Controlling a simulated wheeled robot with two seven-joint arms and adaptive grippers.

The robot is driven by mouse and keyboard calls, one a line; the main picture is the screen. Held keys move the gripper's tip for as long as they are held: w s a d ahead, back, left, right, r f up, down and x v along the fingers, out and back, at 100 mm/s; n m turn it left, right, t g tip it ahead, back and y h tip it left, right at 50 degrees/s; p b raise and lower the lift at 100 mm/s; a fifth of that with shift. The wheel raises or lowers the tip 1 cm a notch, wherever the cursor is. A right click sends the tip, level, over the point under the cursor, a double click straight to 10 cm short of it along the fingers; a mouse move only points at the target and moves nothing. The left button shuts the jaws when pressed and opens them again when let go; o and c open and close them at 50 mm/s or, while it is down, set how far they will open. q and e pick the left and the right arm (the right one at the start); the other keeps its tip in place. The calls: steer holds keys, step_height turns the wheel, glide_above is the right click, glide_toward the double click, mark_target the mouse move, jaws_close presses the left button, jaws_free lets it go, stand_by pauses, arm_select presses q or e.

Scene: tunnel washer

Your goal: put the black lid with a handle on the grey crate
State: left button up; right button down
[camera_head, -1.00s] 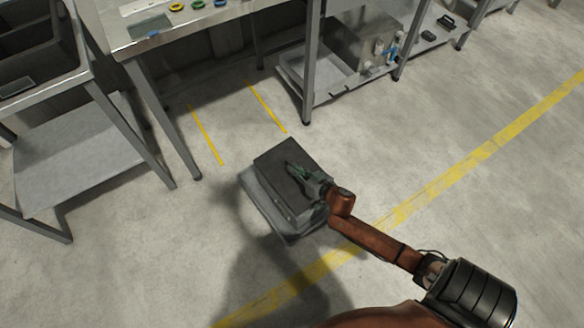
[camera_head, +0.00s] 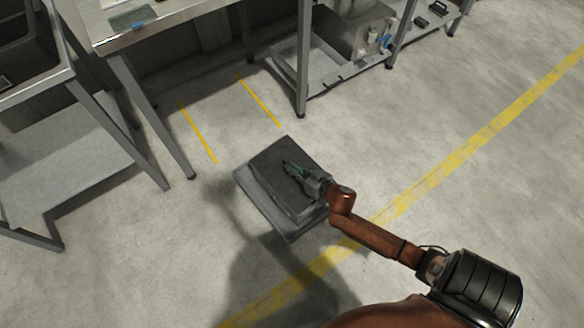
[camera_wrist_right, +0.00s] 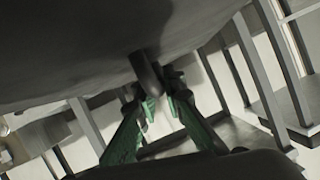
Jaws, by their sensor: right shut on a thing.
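The black lid (camera_head: 283,160) is a dark flat square, shown in the camera_head view near the middle. My right gripper (camera_head: 292,167) is shut on its handle. The right wrist view shows the dark lid (camera_wrist_right: 70,50) filling the top, with the handle (camera_wrist_right: 149,78) between the green fingers (camera_wrist_right: 160,100). The grey crate (camera_head: 262,203) is under the lid, on the floor. The lid hides most of its top; its left and front edges stick out. I cannot tell whether lid and crate touch. My left gripper is not in view.
A steel table (camera_head: 125,32) stands behind to the left, with a shelved stand (camera_head: 75,165) beside it. A low shelf (camera_head: 330,78) with a metal box is behind. Yellow lines (camera_head: 435,180) mark the floor. The floor right of the crate is clear.

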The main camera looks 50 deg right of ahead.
steer(key=c, duration=1.9)
jaws_free()
steer(key=shift+c, duration=0.2)
steer(key=v, duration=1.2)
